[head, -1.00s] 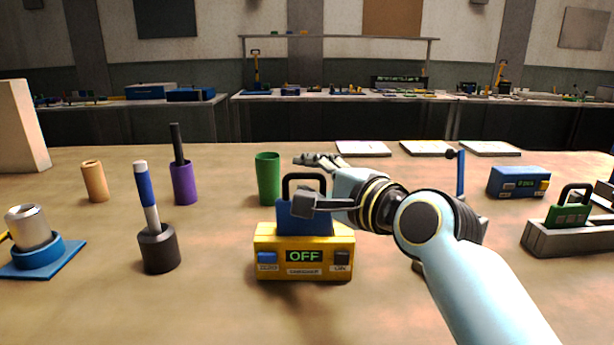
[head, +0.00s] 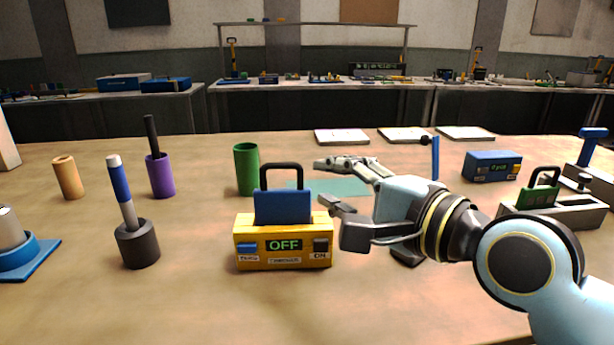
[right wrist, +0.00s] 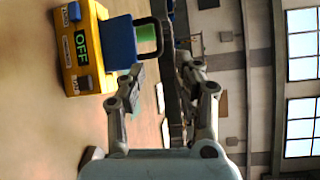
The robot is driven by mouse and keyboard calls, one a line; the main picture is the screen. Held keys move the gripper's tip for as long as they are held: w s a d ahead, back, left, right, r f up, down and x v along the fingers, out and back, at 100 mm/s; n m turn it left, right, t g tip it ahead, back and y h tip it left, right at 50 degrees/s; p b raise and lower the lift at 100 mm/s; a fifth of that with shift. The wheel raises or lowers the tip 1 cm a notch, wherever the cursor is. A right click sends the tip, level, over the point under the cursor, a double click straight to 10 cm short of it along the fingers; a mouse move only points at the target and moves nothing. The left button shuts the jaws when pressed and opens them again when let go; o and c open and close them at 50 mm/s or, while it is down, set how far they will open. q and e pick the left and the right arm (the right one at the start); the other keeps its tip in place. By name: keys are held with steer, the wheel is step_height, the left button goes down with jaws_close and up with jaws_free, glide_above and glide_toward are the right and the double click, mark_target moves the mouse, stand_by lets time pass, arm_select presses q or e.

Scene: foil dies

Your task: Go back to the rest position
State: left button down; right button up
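My right gripper (head: 328,184) is open and empty, just right of the blue die with a black handle (head: 283,207). That die sits in the yellow heater box (head: 283,258), whose display reads OFF. In the right wrist view the fingers (right wrist: 160,85) are spread with nothing between them, and the blue die (right wrist: 120,42) and yellow box (right wrist: 75,60) are beside the fingers, apart from them. My left gripper is in neither view.
A green cup (head: 246,170) stands behind the yellow box. A dark holder with a blue-handled tool (head: 137,245), purple cup (head: 161,178) and tan cylinder (head: 67,178) stand left. A grey rack with a green die (head: 540,197) and a blue box (head: 492,166) are right.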

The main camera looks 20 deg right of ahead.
steer(key=s+f+n+g, duration=0.2)
steer(key=s+f+n, duration=0.1)
steer(key=f, duration=0.1)
steer(key=s+d+f+n+g+h, duration=0.1)
steer(key=s+f+n+g, duration=0.1)
steer(key=s+f+n, duration=0.1)
steer(key=s+d+f+n+g+h, duration=0.1)
steer(key=s+f+n+g, duration=0.2)
steer(key=f+n, duration=0.1)
steer(key=shift+f, duration=0.45)
steer(key=s+d+f+n+g+h, duration=0.2)
steer(key=s+d+f+n+g, duration=0.15)
steer(key=s, duration=0.25)
steer(key=s+d+f+n+g+h, duration=0.1)
steer(key=s+d+f+n+g, duration=0.1)
steer(key=s+n, duration=0.25)
steer(key=s+d+f+g, duration=0.1)
steer(key=s+d+f, duration=0.15)
steer(key=f, duration=1.25)
steer(key=s+d+f+g, duration=0.1)
steer(key=s+f, duration=0.2)
steer(key=f, duration=1.2)
steer(key=s+f+b, duration=0.1)
steer(key=s+f, duration=1.2)
steer(key=s, duration=0.3)
steer(key=shift+s+d+f+m+g, duration=0.15)
steer(key=shift+s+m+g, duration=0.15)
steer(key=shift+g, duration=0.05)
